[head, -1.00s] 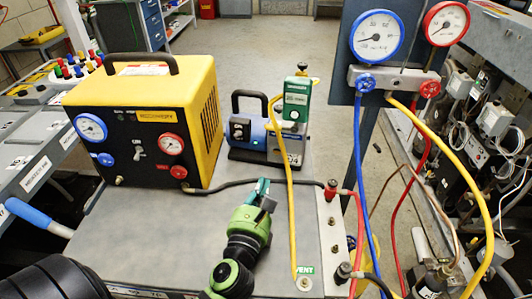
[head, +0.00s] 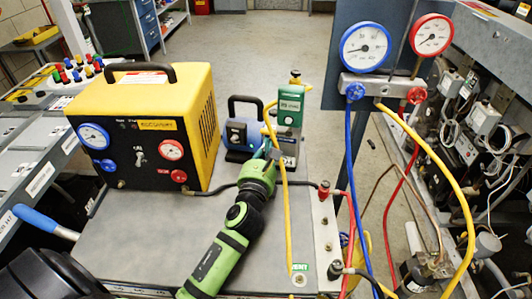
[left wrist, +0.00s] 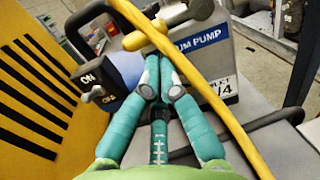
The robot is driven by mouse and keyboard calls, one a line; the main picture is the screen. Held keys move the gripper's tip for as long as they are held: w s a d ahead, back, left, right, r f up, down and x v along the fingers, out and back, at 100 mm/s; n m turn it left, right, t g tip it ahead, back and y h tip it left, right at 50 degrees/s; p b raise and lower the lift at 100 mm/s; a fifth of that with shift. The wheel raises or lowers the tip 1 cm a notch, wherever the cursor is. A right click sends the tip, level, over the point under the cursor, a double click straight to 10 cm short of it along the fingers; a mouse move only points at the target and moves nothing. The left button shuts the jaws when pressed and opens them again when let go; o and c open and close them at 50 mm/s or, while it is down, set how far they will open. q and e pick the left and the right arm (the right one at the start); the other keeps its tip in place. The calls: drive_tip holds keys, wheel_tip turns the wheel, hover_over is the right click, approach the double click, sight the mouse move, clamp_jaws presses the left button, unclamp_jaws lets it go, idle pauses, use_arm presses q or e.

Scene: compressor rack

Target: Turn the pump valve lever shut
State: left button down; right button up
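The vacuum pump (head: 242,135) is blue and grey and stands behind the grey bench top's middle. In the left wrist view its labelled side (left wrist: 205,50) and an ON/OFF switch (left wrist: 93,86) show. A short yellow lever-like piece (left wrist: 138,40) with a grey round end lies right at my fingertips; it is too small to make out in the head view. My left gripper (head: 268,153) reaches up to the pump's front. In the left wrist view its teal fingers (left wrist: 151,62) are together, nothing visible between them. Whether they touch the yellow piece I cannot tell.
A yellow hose (head: 286,220) runs down beside my gripper to the VENT port. A green gauge box (head: 289,106) stands above the pump. The yellow recovery machine (head: 209,120) is close on the left. Blue, red and yellow hoses hang from the gauge manifold (head: 385,87) at right.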

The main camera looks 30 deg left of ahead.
use_arm(q)
drive_tip(key=shift+w, duration=0.1)
use_arm(e)
drive_tip(key=shift+w+a, duration=0.15)
drive_tip(key=shift+a, duration=0.2)
use_arm(q)
drive_tip(key=shift+a+r+m+p, duration=0.15)
drive_tip(key=shift+r+m+p, duration=0.25)
drive_tip(key=shift+r+p, duration=0.55)
use_arm(e)
wheel_tip(320, 180, up, 2)
drive_tip(key=shift+r, duration=0.15)
use_arm(q)
drive_tip(key=shift+f, duration=0.15)
use_arm(e)
drive_tip(key=shift+d, duration=0.2)
